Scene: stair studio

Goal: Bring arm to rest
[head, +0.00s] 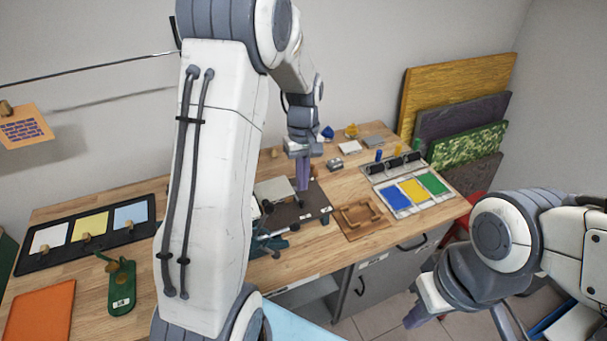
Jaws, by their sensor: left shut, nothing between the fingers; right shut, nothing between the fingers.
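My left arm comes in from the left and rises large across the middle of the head view. My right arm is at the lower right. Its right gripper (414,318) is low, beyond the table's front edge and above the floor, and is shut and empty.
A tray with blue, yellow and green pads (412,190) lies at the table's right. A wooden tray (360,217) lies at the front edge. A black tray with coloured cards (82,236), a green tool (121,287) and an orange sheet (40,312) are at left. Boards (455,85) lean behind.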

